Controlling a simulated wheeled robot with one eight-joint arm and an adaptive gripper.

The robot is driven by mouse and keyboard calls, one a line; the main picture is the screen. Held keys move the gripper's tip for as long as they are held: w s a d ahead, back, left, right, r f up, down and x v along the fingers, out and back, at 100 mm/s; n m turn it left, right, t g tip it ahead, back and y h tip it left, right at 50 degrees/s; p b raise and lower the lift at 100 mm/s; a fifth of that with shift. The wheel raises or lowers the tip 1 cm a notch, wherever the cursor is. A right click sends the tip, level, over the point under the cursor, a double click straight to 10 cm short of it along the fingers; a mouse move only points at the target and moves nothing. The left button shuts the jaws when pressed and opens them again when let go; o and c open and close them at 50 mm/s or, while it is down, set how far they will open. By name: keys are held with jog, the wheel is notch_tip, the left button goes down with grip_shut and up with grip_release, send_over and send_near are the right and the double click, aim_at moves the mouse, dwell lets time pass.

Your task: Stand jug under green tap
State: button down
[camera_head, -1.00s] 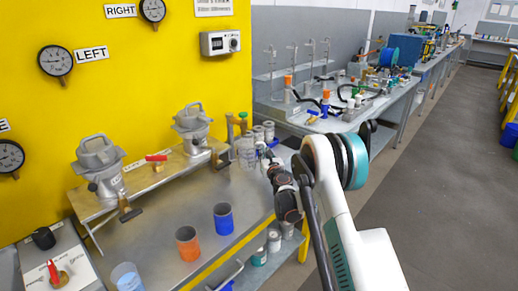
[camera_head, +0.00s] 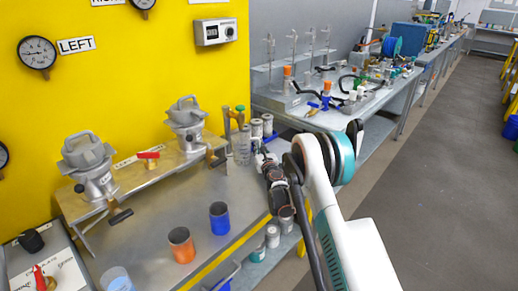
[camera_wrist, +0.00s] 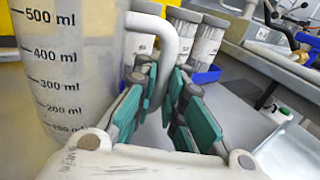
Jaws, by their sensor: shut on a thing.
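The clear graduated jug (camera_head: 243,150) stands at the far right end of the yellow-edged bench, close to the green tap (camera_head: 240,109). In the wrist view the jug (camera_wrist: 75,70) fills the left side, with black ml marks and a pale handle (camera_wrist: 172,38). My gripper (camera_wrist: 165,90) is shut on the handle, its teal-padded fingers on both sides of it. In the head view my gripper (camera_head: 259,150) is small and partly hidden by the wrist. The jug looks upright. I cannot tell whether its base touches the bench or whether it is exactly under the spout.
Labelled grey containers (camera_head: 262,126) in a blue tray stand just behind the jug. A blue cup (camera_head: 221,219) and an orange cup (camera_head: 181,246) stand nearer on the bench. Two metal drum agitators (camera_head: 187,123) stand on a raised shelf at left. The middle bench top is clear.

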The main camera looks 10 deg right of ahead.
jog(key=c, duration=1.7)
grip_release()
